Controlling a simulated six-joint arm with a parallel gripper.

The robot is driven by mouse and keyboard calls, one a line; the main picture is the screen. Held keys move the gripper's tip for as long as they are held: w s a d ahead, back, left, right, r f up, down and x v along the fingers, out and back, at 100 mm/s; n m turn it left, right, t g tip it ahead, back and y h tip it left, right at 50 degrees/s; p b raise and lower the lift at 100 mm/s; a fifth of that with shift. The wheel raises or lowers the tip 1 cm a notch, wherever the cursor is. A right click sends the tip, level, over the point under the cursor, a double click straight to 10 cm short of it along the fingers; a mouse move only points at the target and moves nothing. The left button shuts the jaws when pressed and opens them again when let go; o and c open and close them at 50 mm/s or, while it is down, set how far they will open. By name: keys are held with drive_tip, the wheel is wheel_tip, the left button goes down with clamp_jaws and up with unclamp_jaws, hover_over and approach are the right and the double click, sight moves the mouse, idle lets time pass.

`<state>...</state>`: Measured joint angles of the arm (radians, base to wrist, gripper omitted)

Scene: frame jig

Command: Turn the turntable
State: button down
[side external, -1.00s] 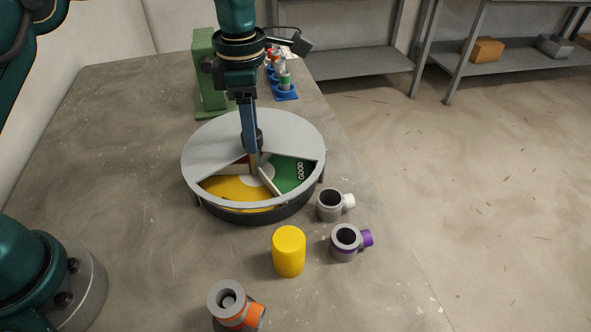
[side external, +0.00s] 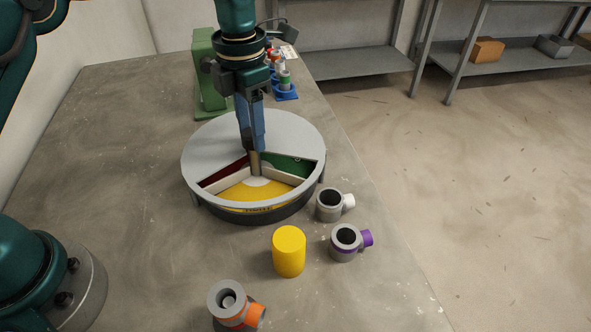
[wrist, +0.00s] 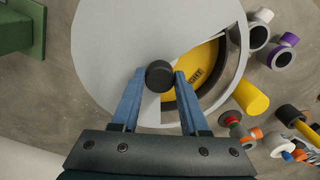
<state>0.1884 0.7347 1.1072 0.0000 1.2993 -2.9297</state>
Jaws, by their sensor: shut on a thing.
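The turntable is a round drum with a fixed-looking grey top cover (side external: 207,150) cut open at the front. Through the opening I see a yellow sector (side external: 256,193) in the middle, a green sector (side external: 288,166) at right and a dark red sector (side external: 222,174) at left, split by pale dividers. My gripper (side external: 252,148) points down over the turntable's centre. In the wrist view, my gripper (wrist: 160,80) is shut on a round black knob (wrist: 160,72). Lettering on the yellow sector (wrist: 197,75) is partly hidden.
A yellow cylinder (side external: 289,252), a white-spouted grey fitting (side external: 329,206), a purple-ended one (side external: 346,243) and an orange-ended one (side external: 232,305) stand in front of the turntable. A green machine (side external: 205,75) and a blue rack (side external: 286,93) are behind. The table's left side is clear.

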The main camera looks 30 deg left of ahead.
idle(0.3)
drive_tip(key=shift+c, duration=2.1)
unclamp_jaws()
drive_tip(key=shift+r, duration=2.65)
